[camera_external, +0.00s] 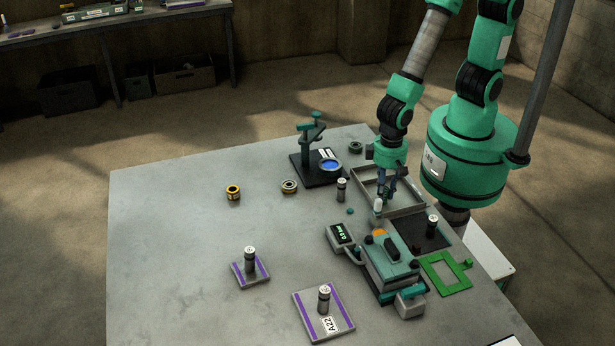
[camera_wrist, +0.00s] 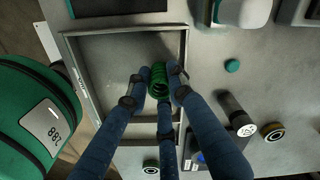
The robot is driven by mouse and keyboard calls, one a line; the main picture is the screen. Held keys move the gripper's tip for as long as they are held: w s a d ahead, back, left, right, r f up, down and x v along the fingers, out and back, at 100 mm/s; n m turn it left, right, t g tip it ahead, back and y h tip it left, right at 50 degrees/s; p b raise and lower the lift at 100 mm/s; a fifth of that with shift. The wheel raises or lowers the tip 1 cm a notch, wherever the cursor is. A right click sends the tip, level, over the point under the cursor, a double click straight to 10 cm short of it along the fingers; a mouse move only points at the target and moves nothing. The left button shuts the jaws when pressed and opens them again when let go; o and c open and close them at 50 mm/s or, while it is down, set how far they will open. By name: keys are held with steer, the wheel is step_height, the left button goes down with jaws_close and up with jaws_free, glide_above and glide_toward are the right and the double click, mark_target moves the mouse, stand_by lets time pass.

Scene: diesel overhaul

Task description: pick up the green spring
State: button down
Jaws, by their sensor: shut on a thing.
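The green spring (camera_wrist: 158,82) is a dark green coil between my fingertips in the wrist view. In the external view my gripper (camera_external: 388,192) points down at the tray (camera_external: 407,210) near the table's back right edge. The spring cannot be made out there.
A teal machine (camera_external: 390,262) with a display (camera_external: 341,235) stands in front of the tray. A black stand (camera_external: 315,165) is left of it, and a green frame (camera_external: 446,272) is at the right. Purple-striped plates (camera_external: 340,318) lie at the front.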

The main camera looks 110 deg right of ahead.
mark_target(389, 188)
steer(key=shift+r, duration=0.15)
steer(key=shift+r, duration=0.45)
steer(key=r, duration=0.1)
steer(key=r+p, duration=0.1)
steer(key=shift+s+d+r, duration=0.1)
steer(key=shift+s+r, duration=0.2)
steer(key=s+d, duration=0.1)
steer(key=s, duration=0.3)
steer(key=s+d+p, duration=0.1)
steer(key=s+d, duration=0.1)
steer(key=s, duration=0.3)
steer(key=s+d+r, duration=0.1)
steer(key=s+d, duration=0.1)
steer(key=s, duration=0.3)
steer(key=shift+s+d+r, duration=0.1)
steer(key=shift+s, duration=0.15)
